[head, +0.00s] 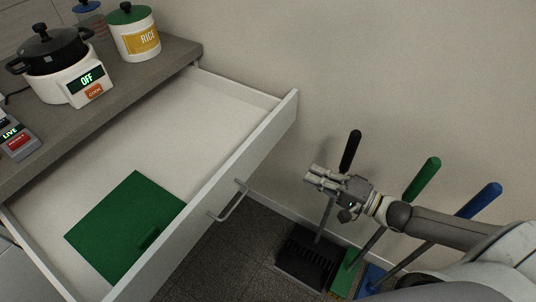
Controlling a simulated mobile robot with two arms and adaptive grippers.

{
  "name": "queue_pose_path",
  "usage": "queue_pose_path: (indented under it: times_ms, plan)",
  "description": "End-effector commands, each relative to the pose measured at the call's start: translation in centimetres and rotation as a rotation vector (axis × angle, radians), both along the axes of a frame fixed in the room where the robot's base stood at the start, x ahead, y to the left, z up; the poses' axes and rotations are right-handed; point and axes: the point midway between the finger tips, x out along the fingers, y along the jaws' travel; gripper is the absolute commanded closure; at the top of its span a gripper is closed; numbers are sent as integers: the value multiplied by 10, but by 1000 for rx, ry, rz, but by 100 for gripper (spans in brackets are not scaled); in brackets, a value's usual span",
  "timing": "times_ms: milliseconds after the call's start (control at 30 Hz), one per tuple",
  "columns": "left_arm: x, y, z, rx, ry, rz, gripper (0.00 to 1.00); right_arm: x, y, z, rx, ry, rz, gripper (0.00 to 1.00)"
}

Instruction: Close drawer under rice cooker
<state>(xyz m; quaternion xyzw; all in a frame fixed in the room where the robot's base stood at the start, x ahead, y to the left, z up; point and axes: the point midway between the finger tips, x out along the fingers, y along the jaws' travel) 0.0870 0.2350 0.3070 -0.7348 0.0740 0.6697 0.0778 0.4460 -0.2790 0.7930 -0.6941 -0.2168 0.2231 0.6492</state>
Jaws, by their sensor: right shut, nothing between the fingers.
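A wide white drawer (217,197) under the counter is pulled far out, with a metal bar handle (229,203) on its front. A green flat board (115,222) lies inside it. The rice cooker (68,72), white with a black pot on top and a display reading OFF, stands on the counter above the drawer's left part. My right gripper (314,176) is shut and empty, in the air to the right of the drawer front and apart from it. My left gripper is not in view.
The grey counter (150,85) also holds a white canister marked RICE (134,36), a jar with a blue lid (90,17) and a device reading LIVE (15,137). Black, green (422,178) and blue-handled (478,202) tools stand near the wall beside my right arm.

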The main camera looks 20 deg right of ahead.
Motion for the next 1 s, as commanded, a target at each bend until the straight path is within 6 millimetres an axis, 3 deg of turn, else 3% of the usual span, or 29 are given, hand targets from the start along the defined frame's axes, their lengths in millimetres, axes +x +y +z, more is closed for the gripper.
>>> queue_pose_path:
  times_ms: [100, 267, 1000]
  plan:
    - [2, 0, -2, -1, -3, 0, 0, -3, 8, 13, 58, 11, 29, 100]
    - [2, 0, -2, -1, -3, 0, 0, 5, 15, 15, 70, 11, 31, 100]
    - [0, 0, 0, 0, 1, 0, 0, 95, 84, 16, 66, 10, 30, 100]
